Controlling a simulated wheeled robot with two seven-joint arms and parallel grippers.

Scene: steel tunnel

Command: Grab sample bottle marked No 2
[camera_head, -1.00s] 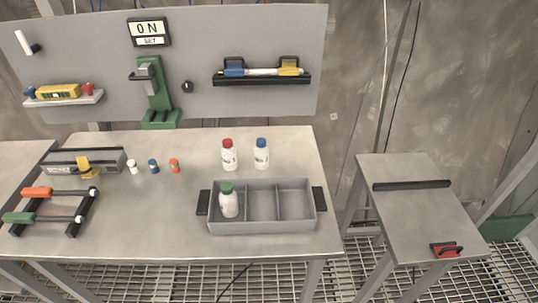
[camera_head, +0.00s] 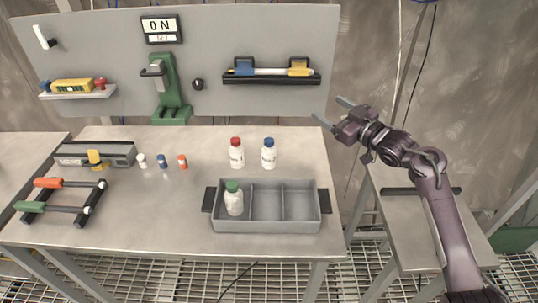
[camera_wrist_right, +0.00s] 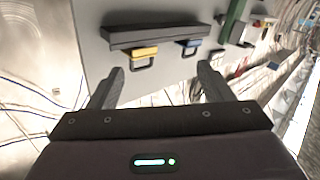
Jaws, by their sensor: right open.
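A white bottle with a red cap (camera_head: 236,153) and a white bottle with a blue cap (camera_head: 268,154) stand upright side by side on the table (camera_head: 130,220). A white bottle with a green cap (camera_head: 234,199) stands in the left compartment of the grey tray (camera_head: 268,225). The bottle labels are too small to read. My right gripper (camera_head: 333,110) is open and empty, at the table's right edge, to the right of the bottles and apart from them. Its open fingers also show in the right wrist view (camera_wrist_right: 162,76). My left gripper is not in view.
The tray's middle and right compartments are empty. Small white, blue and orange (camera_head: 182,161) items stand left of the bottles. A grey panel (camera_head: 215,60) with a shelf (camera_head: 272,80) rises behind. A side table (camera_head: 400,215) stands at right.

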